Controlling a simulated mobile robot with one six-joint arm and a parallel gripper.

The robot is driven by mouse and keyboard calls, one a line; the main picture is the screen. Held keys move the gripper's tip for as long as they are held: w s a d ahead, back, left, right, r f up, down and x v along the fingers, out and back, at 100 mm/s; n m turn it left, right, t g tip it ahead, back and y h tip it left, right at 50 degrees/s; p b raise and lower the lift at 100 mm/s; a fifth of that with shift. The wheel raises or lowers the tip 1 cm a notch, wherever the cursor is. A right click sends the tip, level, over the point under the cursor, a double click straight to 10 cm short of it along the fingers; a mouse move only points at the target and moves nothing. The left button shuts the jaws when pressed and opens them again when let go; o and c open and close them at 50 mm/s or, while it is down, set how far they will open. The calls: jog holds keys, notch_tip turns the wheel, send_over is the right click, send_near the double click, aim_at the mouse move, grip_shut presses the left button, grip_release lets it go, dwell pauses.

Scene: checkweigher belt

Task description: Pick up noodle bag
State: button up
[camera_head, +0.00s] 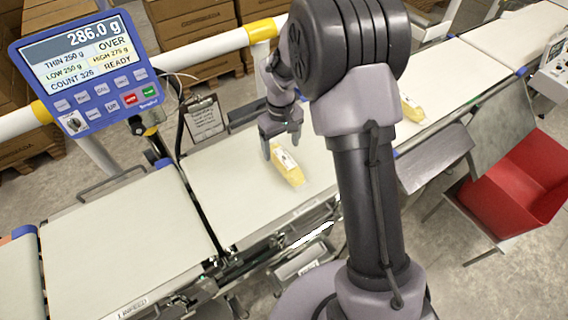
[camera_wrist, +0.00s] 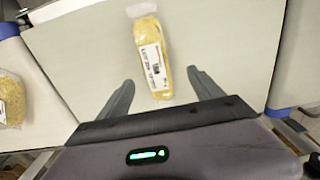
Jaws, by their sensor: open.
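A yellow noodle bag (camera_head: 288,166) with a white label lies on the pale belt (camera_head: 225,205) in the head view. In the wrist view the same noodle bag (camera_wrist: 151,52) lies lengthwise ahead of my gripper, its near end between the two fingers as seen from above. My gripper (camera_head: 282,148) is open and empty, just above the far end of the bag in the head view. It also shows in the wrist view (camera_wrist: 163,92) with its fingers spread wide on either side of the bag. I cannot tell the exact height of the fingertips over the belt.
Another noodle bag (camera_head: 411,108) lies further right along the belt; a bag (camera_wrist: 10,99) also shows at the wrist view's left edge. A blue weight display (camera_head: 90,70) reads 286.0 g and OVER. A red bin (camera_head: 515,185) stands at the right. A clipboard (camera_head: 205,120) is behind the belt.

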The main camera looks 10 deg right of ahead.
aim_at(285, 158)
jog(key=f+b, duration=0.1)
jog(key=f, duration=0.4)
jog(key=d+f+b, duration=0.1)
jog(key=f, duration=0.1)
jog(key=shift+s+f+b, duration=0.2)
jog(key=shift+f+b, duration=0.1)
jog(key=shift+b, duration=0.05)
jog(key=shift+r, duration=0.1)
grip_shut()
